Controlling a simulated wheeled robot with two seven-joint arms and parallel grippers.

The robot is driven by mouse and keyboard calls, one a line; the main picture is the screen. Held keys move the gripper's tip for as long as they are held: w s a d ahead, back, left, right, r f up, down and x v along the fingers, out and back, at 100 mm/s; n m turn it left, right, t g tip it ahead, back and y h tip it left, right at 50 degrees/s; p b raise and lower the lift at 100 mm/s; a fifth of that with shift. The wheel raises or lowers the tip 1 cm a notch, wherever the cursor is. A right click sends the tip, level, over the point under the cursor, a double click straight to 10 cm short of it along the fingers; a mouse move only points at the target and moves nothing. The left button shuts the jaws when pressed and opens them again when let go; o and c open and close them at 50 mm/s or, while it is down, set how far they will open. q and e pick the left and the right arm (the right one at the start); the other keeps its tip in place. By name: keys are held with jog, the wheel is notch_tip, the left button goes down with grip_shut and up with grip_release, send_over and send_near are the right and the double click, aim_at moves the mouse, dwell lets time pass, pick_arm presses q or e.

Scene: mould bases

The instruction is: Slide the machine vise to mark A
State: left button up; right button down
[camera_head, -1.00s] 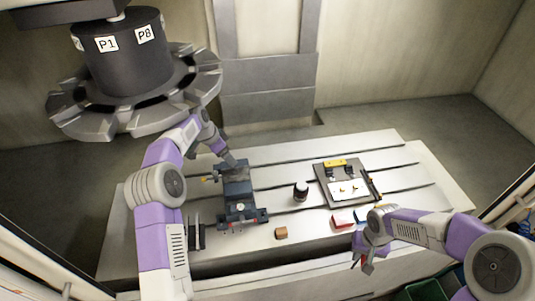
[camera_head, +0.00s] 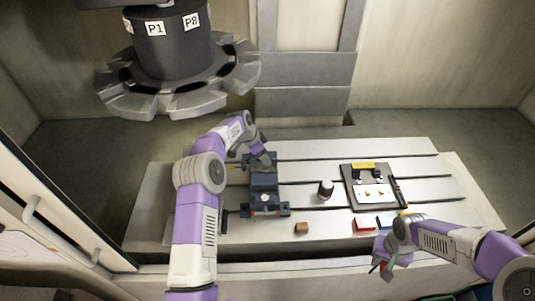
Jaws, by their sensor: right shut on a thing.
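The machine vise (camera_head: 264,192) is a dark blue-grey block standing on the pale slotted table, left of its middle. My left gripper (camera_head: 262,160) reaches down at the vise's far end. Its fingertips are too small and hidden to tell whether they touch the vise or are open. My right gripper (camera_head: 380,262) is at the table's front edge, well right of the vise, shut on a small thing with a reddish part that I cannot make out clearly. I cannot make out mark A.
A brown block (camera_head: 302,229) and a black cylinder (camera_head: 325,190) stand right of the vise. A dark plate (camera_head: 351,190) with yellow and white parts lies farther right. A red piece (camera_head: 363,225) lies at the front. A grey tool carousel (camera_head: 180,92) hangs above at the back left.

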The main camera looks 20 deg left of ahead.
pick_arm(q)
jog(key=shift+w+a+r, duration=0.1)
jog(key=shift+a, duration=0.1)
jog(key=c, duration=0.7)
jog(key=shift+s+a+b, duration=0.2)
jog(key=shift+a+b, duration=0.1)
jog(key=shift+a, duration=0.3)
jog(key=shift+s+a+b, duration=0.15)
jog(key=shift+a+b, duration=0.15)
jog(key=shift+a, duration=0.25)
pick_arm(e)
jog(key=shift+w+d+f, duration=0.15)
jog(key=shift+f, duration=0.55)
pick_arm(q)
jog(key=shift+o, duration=0.2)
jog(key=shift+s+a, duration=0.15)
jog(key=shift+a, duration=0.1)
pick_arm(e)
jog(key=shift+f, duration=0.1)
pick_arm(q)
jog(key=shift+s+a+r, duration=0.1)
jog(key=shift+s+a, duration=0.15)
jog(key=shift+a, duration=0.1)
jog(key=o, duration=1.1)
jog(key=shift+o, duration=1)
jog(key=shift+w+d, duration=0.1)
jog(key=shift+d, duration=0.25)
pick_arm(e)
jog(key=shift+a+r, duration=0.2)
